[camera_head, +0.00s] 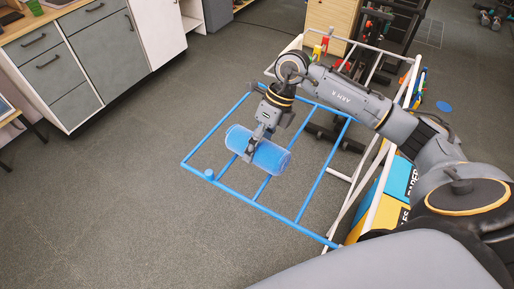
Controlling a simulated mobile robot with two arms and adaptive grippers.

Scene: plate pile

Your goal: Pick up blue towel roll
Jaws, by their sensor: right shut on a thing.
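The blue towel roll (270,157) is a light blue cylinder near the middle of the head view, lying roughly level. My right gripper (255,148) comes down from above and is shut around the roll's middle. The fingers cover a strip of the roll. The roll is over a blue tubular rack (226,189); I cannot tell whether it touches the bars. My left gripper is not in view.
Grey cabinets (107,52) with a wooden top stand at the upper left. A white frame (345,180) with blue and yellow boxes (398,180) is at the right, beneath my right arm. The grey floor (120,200) to the left is clear.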

